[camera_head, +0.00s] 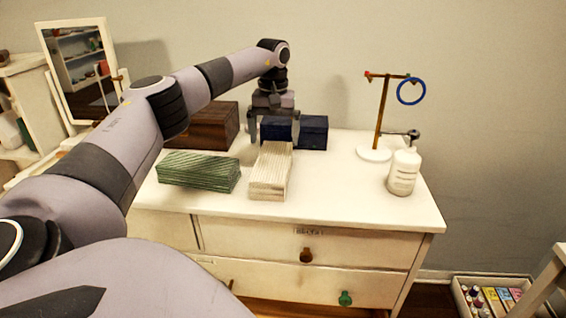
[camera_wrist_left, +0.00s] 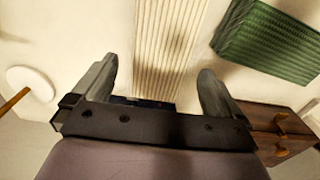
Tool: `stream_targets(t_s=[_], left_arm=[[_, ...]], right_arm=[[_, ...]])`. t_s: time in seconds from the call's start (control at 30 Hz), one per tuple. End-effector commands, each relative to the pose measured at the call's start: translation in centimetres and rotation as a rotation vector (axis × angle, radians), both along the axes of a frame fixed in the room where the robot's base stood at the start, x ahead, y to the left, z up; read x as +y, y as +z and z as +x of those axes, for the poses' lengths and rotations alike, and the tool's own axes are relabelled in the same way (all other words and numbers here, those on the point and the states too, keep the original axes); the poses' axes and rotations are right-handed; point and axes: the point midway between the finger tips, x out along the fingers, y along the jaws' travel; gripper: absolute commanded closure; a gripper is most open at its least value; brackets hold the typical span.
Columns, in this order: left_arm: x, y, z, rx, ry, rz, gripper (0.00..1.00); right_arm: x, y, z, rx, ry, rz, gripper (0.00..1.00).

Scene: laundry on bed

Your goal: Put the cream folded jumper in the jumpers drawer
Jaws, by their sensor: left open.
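The cream folded jumper (camera_head: 270,172) is a ribbed, pale stack lying on top of the white dresser (camera_head: 335,185). In the left wrist view the cream jumper (camera_wrist_left: 168,42) runs lengthwise between my two fingers as seen from above. My left gripper (camera_head: 272,126) is open and empty, pointing down near the jumper's far end and close to the dark blue boxes. I cannot tell its exact height. The dresser's drawers look shut. The upper drawer (camera_head: 270,242) has a brown knob and a label too small to read. My right gripper is not in view.
A green folded garment (camera_head: 198,171) lies left of the jumper. A brown wooden box (camera_head: 213,127) and a dark blue box (camera_head: 314,132) stand behind. A white bottle (camera_head: 404,172) and a stand with a blue ring (camera_head: 376,155) are at right. The top's front right is clear.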

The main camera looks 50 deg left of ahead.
Motion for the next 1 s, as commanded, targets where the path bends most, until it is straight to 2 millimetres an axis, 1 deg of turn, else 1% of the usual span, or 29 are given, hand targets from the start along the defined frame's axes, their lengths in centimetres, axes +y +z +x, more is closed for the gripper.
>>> stream_targets(t_s=[0.03, 0.17, 0.43, 0.57, 0.77, 0.8, 0.87, 0.9, 0.93, 0.97, 1.0], left_arm=[[0.0, -0.6, -0.1, 0.004, 0.001, 0.000, 0.00], [0.1, -2.1, -0.1, 0.004, 0.000, 0.000, 0.00], [0.2, -5.9, -0.1, 0.004, 0.000, 0.000, 0.00], [0.2, -6.7, 0.0, 0.001, 0.000, 0.000, 0.00], [0.2, -6.7, 0.0, 0.001, 0.000, -0.001, 0.00], [0.2, -6.7, 0.0, 0.001, 0.000, -0.001, 0.13], [0.2, -6.7, 0.0, 0.001, 0.000, -0.001, 0.33], [0.2, -6.7, 0.0, 0.001, 0.000, -0.001, 0.46], [0.2, -6.7, 0.0, 0.001, 0.000, -0.001, 0.49], [0.2, -6.6, 0.0, -0.001, 0.000, -0.001, 0.55], [0.2, -6.6, 0.0, -0.001, 0.000, -0.001, 0.56]], right_arm=[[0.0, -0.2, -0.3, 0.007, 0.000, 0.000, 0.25], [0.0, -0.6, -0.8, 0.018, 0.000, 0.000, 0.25], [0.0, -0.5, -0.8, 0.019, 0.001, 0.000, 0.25], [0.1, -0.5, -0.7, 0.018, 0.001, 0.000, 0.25], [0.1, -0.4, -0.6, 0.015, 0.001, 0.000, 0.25], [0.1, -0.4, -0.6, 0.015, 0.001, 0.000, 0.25], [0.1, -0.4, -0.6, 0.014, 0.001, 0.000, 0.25], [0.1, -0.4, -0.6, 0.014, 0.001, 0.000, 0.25], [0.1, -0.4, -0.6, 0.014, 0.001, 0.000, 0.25], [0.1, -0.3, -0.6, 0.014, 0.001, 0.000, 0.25], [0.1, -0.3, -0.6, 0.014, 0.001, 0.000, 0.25]])
